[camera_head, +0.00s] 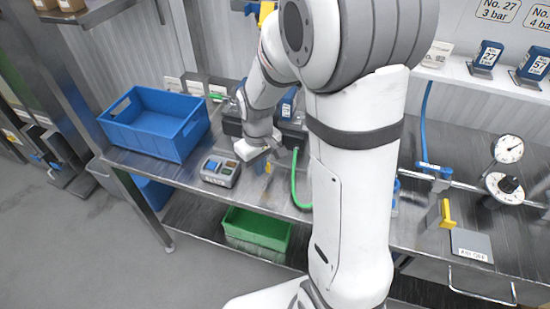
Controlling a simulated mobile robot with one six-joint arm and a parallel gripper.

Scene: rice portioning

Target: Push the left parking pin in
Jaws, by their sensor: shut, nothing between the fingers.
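My gripper (255,150) is at the end of my white arm, over the left part of the steel bench (190,170). It points down and looks shut, with nothing seen between its fingers. It is in front of a dark fixture (292,132), which it partly covers. A small yellow part (267,168) shows just below the gripper at the bench front; I cannot tell whether this is the left parking pin. No pin is clearly seen. I cannot tell whether the gripper touches anything.
A grey button box (220,171) and a blue crate (155,122) stand left of the gripper. A green hose (295,180) hangs beside it. A green crate (257,230) is below the bench. Gauges (508,149) and a yellow lever (446,213) are at the right.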

